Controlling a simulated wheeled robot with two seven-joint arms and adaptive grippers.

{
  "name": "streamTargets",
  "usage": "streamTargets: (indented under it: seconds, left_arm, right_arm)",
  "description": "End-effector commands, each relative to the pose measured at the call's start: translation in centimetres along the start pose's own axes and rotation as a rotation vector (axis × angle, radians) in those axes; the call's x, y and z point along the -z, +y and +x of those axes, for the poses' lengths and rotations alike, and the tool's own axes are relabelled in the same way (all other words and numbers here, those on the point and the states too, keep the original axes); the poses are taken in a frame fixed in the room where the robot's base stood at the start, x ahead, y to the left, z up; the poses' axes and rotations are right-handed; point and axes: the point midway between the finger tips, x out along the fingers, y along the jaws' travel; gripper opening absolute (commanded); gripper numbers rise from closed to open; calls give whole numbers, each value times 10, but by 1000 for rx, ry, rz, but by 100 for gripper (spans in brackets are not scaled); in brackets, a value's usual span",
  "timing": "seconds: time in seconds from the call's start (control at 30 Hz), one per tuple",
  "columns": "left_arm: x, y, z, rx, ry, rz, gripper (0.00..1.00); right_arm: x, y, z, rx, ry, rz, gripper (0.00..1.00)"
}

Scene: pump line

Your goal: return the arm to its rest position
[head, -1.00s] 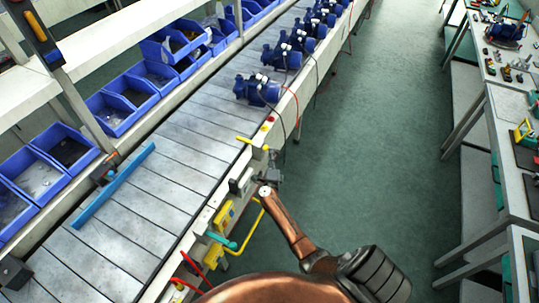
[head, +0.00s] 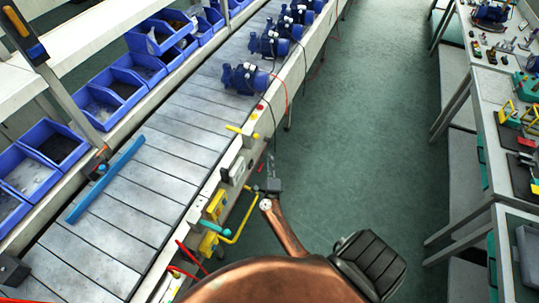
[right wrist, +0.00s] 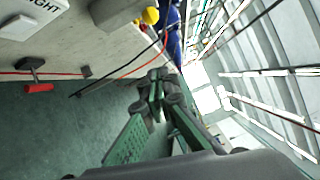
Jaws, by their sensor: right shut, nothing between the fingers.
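My right arm is copper-coloured and comes up from the bottom of the head view. My right gripper (head: 271,184) is small and dark there, beside the conveyor's front side rail and over the aisle floor. In the right wrist view its dark fingers (right wrist: 157,80) are together with nothing held between them. They point toward the conveyor side and the far end of the room. My left gripper is not in view.
The conveyor (head: 125,205) runs diagonally on the left, carrying several blue pumps (head: 245,78) and a blue strip (head: 105,178). Yellow and teal handles (head: 214,229) stick out from its side near my arm. A workbench (head: 505,145) stands right. The green aisle floor (head: 345,120) between is clear.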

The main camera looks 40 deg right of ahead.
Motion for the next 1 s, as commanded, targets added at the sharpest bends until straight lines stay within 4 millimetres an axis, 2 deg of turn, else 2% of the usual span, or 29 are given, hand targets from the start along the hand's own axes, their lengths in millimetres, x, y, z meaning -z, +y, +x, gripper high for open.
streamTargets:
  seconds: [0.17,0.67,0.77,0.83,0.97,1.0]
  left_arm:
    - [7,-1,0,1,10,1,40]
    - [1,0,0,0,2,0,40]
    - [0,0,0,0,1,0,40]
    - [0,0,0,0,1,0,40]
    - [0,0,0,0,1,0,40]
    - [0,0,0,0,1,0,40]
  right_arm:
    - [-2,0,-3,0,-2,1,0]
    - [-3,4,-4,-6,-9,-12,0]
    - [-3,26,-14,-39,-49,-97,0]
    - [-3,56,-29,-84,-108,-213,0]
    - [0,132,-75,-197,-273,-498,0]
    - [4,156,-92,-234,-329,-586,0]
